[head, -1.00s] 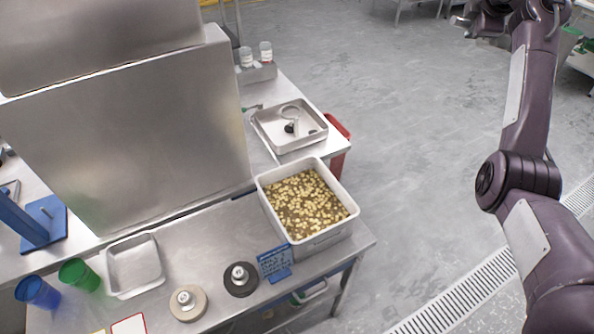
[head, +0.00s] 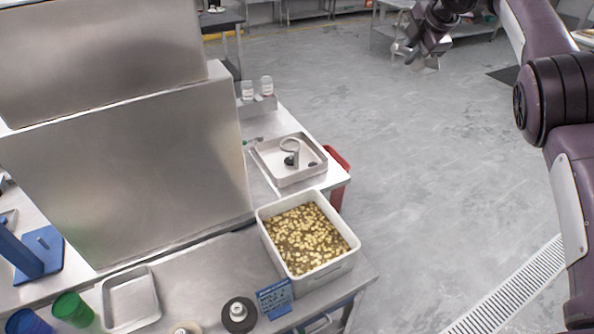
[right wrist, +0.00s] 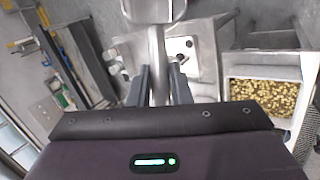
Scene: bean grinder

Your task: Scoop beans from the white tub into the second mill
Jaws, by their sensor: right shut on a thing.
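The white tub (head: 330,270) stands at the right end of the steel bench, filled with pale beans (head: 303,238). It also shows at the right of the right wrist view (right wrist: 262,71). My right gripper (head: 418,45) is high at the top right of the head view, over the floor and well away from the tub. In the right wrist view, its fingers (right wrist: 159,88) are shut on the metal handle of a scoop (right wrist: 154,10), whose far end is cut off by the top edge. I cannot pick out the second mill. My left gripper is not in view.
A steel tray (head: 288,180) with a ring-shaped item stands behind the tub. An empty tray (head: 131,318), green cup (head: 72,308), blue cup (head: 28,322), black disc with a knob (head: 238,315) and blue sign (head: 274,298) stand in front. A tall steel panel (head: 130,170) bounds the left.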

